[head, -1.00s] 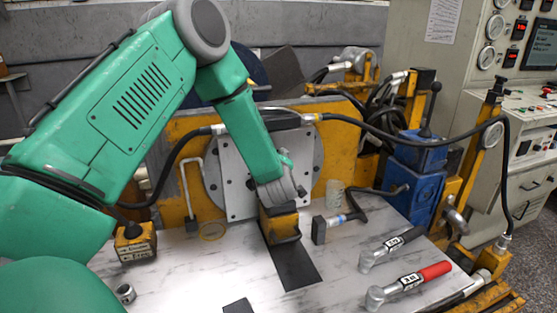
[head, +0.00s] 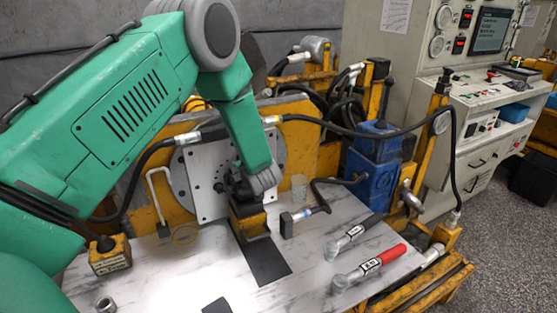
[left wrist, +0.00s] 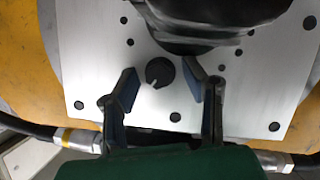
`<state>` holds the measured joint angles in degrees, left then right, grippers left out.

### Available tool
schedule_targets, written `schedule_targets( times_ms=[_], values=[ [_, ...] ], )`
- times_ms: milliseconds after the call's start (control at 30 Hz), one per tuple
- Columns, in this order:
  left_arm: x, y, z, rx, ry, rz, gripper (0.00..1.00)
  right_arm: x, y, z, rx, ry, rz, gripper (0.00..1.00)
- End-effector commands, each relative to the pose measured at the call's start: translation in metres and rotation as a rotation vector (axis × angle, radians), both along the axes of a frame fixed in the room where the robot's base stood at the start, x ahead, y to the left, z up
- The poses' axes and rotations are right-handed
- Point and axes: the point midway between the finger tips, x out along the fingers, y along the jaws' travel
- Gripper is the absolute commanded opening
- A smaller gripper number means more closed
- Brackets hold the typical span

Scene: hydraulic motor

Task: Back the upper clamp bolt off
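My left arm comes in from the left in the head view, with its dark gripper (head: 238,184) in front of the pale metal plate (head: 203,187). In the left wrist view the left gripper (left wrist: 158,88) is open, with one finger on each side of a dark round bolt head (left wrist: 160,72) that bears a small pale mark. The bolt head sits on the pale plate (left wrist: 85,62), which has several dark holes. Gaps show between the fingers and the bolt head. In the head view I cannot make out the bolt. My right gripper is not in view.
A large dark rounded body (left wrist: 195,20) is close above the bolt in the wrist view. A yellow block (head: 250,226) stands below the gripper. A hammer (head: 305,213), two torque wrenches (head: 365,268) and a yellow-black box (head: 110,255) are on the table. Black hoses (head: 350,128) cross the plate's sides.

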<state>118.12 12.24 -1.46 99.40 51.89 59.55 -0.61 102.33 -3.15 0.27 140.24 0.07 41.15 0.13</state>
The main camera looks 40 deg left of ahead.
Motion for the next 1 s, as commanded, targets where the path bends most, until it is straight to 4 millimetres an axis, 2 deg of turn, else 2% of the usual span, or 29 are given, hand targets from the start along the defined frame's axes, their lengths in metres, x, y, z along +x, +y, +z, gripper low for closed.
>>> schedule_targets(
  times_ms=[100,400,667,1000],
  values=[
    [0.002,-0.001,0.003,0.063,0.118,-0.001,0.39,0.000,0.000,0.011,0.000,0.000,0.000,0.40],
    [0.004,-0.002,0.001,0.214,0.406,-0.001,0.39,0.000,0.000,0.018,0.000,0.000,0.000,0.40],
    [0.006,-0.003,-0.002,0.346,0.659,-0.002,0.39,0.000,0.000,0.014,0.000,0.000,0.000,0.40],
    [0.008,-0.005,-0.005,0.531,1.013,-0.004,0.39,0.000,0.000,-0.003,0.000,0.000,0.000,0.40]
  ],
)
